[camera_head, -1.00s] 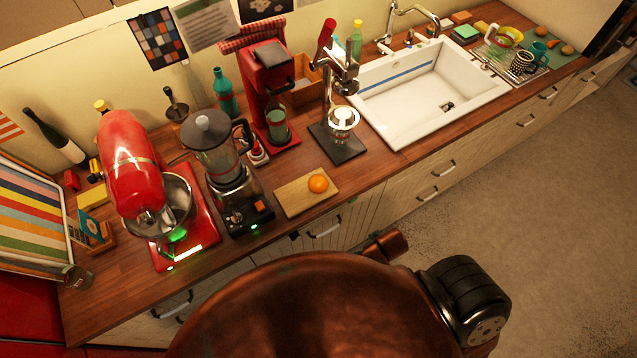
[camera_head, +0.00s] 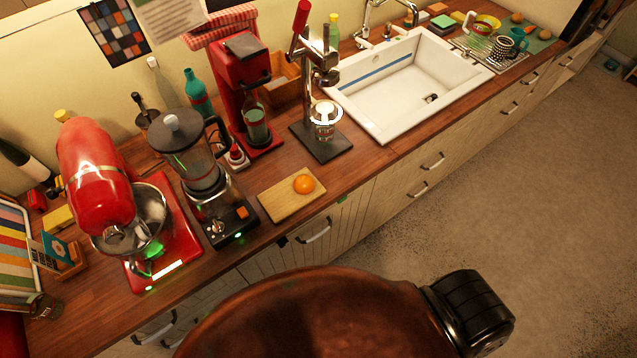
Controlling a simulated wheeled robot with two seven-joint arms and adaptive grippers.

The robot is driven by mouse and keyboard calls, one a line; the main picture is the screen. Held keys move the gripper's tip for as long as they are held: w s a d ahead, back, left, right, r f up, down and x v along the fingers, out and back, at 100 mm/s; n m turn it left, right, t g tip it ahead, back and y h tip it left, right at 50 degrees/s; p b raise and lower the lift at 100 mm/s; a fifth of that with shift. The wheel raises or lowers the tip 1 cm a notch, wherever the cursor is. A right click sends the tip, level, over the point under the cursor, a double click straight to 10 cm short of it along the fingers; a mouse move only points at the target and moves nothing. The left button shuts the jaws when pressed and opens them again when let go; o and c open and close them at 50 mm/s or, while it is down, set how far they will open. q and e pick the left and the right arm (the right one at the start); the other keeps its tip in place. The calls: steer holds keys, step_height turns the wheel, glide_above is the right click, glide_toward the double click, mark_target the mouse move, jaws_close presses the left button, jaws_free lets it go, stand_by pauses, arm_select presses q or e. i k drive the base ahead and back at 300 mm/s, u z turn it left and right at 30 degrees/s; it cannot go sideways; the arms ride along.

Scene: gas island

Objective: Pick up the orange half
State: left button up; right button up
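The orange half (camera_head: 304,184) lies on a small wooden cutting board (camera_head: 276,205) near the counter's front edge. It shows as a bright orange round shape on the right part of the board. The board sits between the blender and the citrus press. Neither of my grippers is in view. A large copper-brown rounded part and a black joint of my own body fill the bottom of the picture.
A blender (camera_head: 207,170) stands left of the board, and a red stand mixer (camera_head: 97,185) further left. A citrus press (camera_head: 321,95) and a red coffee machine (camera_head: 243,90) stand behind it. A white sink (camera_head: 385,117) is to the right. The floor (camera_head: 520,230) is clear.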

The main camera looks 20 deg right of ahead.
mark_target(304, 184)
steer(key=z, duration=0.95)
steer(key=i, duration=0.3)
steer(key=u, duration=0.3)
